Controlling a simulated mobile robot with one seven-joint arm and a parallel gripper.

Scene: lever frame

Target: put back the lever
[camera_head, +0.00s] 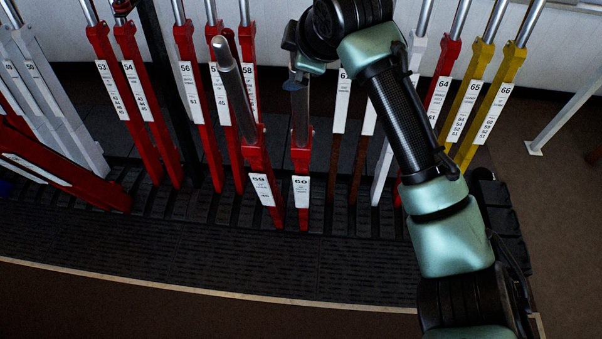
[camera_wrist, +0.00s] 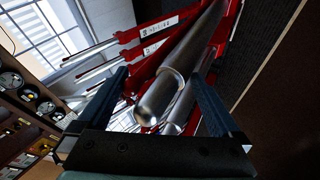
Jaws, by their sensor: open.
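Red lever 59 (camera_head: 262,185) and red lever 60 (camera_head: 301,190) lean forward out of the row, each with a white number plate and a bare metal handle. The handle of lever 59 (camera_head: 235,90) rises to the left with its end free. My gripper (camera_head: 299,76) is at the upper part of lever 60's handle (camera_head: 300,115) and partly hides it. In the wrist view my gripper's two fingers (camera_wrist: 158,78) stand apart, with a rounded metal handle (camera_wrist: 187,60) between them. A second handle end (camera_wrist: 181,112) shows close beside it. I cannot tell whether the fingers touch either handle.
Other red levers (camera_head: 188,85) stand upright behind, with white levers (camera_head: 52,95) at left and yellow levers (camera_head: 490,110) at right. My arm covers part of the row right of lever 60. The dark slotted floor plate (camera_head: 180,245) in front is clear.

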